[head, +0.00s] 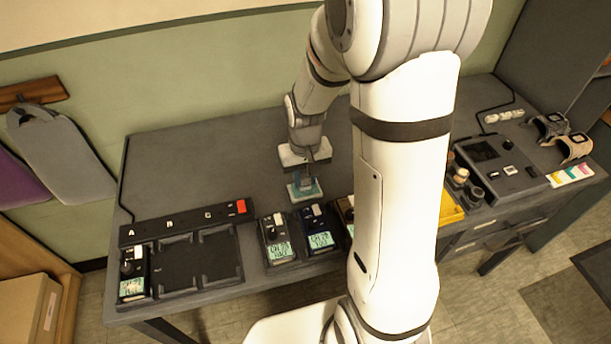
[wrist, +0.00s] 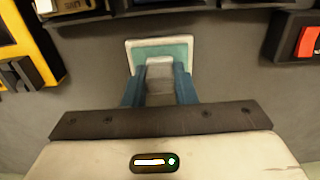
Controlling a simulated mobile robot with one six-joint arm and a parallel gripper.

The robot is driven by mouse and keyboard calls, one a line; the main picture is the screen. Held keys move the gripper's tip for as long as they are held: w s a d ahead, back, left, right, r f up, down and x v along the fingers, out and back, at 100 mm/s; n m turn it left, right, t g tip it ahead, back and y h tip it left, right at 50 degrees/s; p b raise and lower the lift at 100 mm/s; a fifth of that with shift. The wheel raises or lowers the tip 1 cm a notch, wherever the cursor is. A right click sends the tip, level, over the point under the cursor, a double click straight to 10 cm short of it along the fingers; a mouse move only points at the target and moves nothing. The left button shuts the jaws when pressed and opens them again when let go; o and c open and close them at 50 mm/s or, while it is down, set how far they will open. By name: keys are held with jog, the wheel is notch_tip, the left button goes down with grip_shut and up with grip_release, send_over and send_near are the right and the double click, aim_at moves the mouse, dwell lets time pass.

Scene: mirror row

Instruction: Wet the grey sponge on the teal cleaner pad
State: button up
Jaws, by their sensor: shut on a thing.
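The teal cleaner pad (wrist: 177,47) lies in a shallow pale tray (wrist: 134,47) on the grey desk. The tray also shows in the head view (head: 292,194), under the end of my arm. My gripper (wrist: 159,76) has blue fingers and is shut on the grey sponge (wrist: 160,70). The sponge's far end is over the pad in the wrist view. I cannot tell whether it touches the pad. In the head view my gripper (head: 305,181) points down at the tray, and the sponge is hard to make out.
A black dock (head: 195,262) with a red switch (head: 241,206) holds one handset (head: 133,275) at the front left. A yellow item (head: 451,208) and a dark console (head: 500,162) are farther right. The desk's back left is clear.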

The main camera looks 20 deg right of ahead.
aim_at(305, 175)
dwell(0.4)
jog(key=shift+r+p, duration=2.65)
jog(key=shift+r, duration=0.9)
jog(key=shift+f, duration=0.1)
